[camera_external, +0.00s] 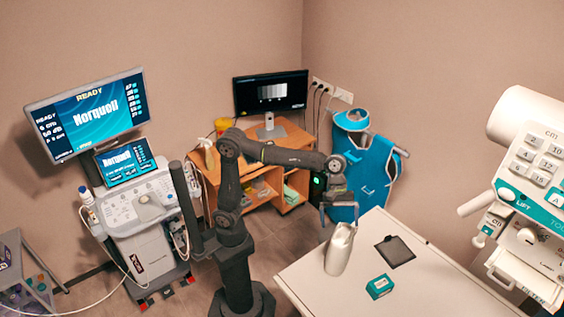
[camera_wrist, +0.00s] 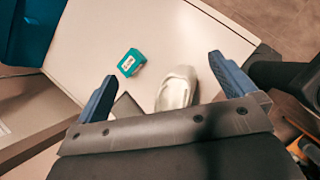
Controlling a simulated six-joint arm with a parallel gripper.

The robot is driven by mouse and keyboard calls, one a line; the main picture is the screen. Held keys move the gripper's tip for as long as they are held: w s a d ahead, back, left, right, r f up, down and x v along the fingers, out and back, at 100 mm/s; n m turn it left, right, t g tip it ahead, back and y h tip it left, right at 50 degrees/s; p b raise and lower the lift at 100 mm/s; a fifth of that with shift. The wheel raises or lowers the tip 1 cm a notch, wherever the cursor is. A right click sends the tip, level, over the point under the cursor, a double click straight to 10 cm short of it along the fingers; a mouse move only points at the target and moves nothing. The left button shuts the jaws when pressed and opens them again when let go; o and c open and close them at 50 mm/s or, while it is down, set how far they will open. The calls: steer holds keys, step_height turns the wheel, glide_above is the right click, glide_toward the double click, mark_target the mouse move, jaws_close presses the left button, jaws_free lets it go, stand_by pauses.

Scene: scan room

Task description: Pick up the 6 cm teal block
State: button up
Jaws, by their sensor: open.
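The teal block (camera_external: 379,287) rests on the white table near its front left edge, with a pale label on one side. In the wrist view the teal block (camera_wrist: 131,63) lies beyond the fingertips, left of the middle and apart from both fingers. My gripper (camera_external: 339,213) is above the back left part of the table, over the white jug. In the wrist view my gripper (camera_wrist: 163,68) has its two blue fingers wide apart with nothing held between them.
A white jug (camera_external: 338,252) stands on the white table (camera_external: 440,290) below my gripper, behind and left of the block. A dark flat pad (camera_external: 394,251) lies right of the jug. White equipment (camera_external: 540,170) is at the right. The tabletop right of the block is clear.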

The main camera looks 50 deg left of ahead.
steer(key=w+d+f+n+t+y, duration=0.1)
steer(key=w+d+f+n+y, duration=0.15)
steer(key=w+d+f, duration=0.55)
steer(key=n+t+y, duration=0.2)
steer(key=n, duration=0.2)
glide_toward(381, 283)
steer(key=shift+h, duration=0.25)
steer(key=f, duration=0.3)
steer(key=d+f, duration=0.1)
steer(key=f, duration=0.6)
steer(key=shift+d+f, duration=0.15)
steer(key=shift+f, duration=0.2)
steer(key=shift+r, duration=0.1)
steer(key=c, duration=1)
steer(key=shift+o, duration=0.2)
